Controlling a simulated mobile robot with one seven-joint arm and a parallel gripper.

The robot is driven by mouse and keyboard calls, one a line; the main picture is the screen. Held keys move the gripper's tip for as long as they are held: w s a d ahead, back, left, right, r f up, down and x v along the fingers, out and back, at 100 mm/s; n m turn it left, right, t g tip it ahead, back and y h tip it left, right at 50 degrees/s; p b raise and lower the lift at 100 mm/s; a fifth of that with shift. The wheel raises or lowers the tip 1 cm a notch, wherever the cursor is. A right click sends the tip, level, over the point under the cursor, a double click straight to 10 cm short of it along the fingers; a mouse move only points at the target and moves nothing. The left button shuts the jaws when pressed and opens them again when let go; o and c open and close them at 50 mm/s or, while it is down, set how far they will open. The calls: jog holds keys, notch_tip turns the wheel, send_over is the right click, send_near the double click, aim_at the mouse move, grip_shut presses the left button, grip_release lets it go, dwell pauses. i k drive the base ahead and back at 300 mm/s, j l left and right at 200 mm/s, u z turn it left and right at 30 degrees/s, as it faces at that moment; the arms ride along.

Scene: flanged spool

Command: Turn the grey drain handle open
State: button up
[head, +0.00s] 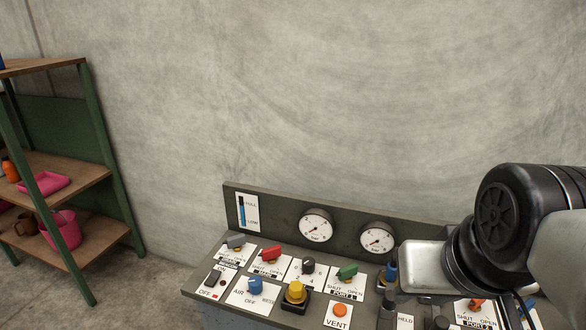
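A grey handle (235,241) sits at the back left corner of the control panel (228,288), on a white label card. The card's small print is too small to read surely, so I cannot confirm the word drain. The handle lies roughly crosswise. My gripper (425,268) is over the right part of the panel, well to the right of the grey handle and apart from it. Its silver body shows beside a blue handle (390,272). I cannot make out its fingertips or whether it holds anything.
Near the grey handle are a red handle (270,254), a black knob (308,265), a green handle (347,272), a blue knob (255,285) and a yellow knob (296,291). Two gauges (316,225) stand behind. A shelf (75,177) is at left. The space above the panel's left side is clear.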

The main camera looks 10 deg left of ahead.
aim_at(236, 241)
jog(key=i+j, duration=0.1)
jog(key=j, duration=0.45)
jog(key=i+j, duration=0.1)
jog(key=j, duration=0.4)
jog(key=i+j, duration=0.1)
jog(key=j, duration=0.45)
jog(key=i+j, duration=0.1)
jog(key=j, duration=0.45)
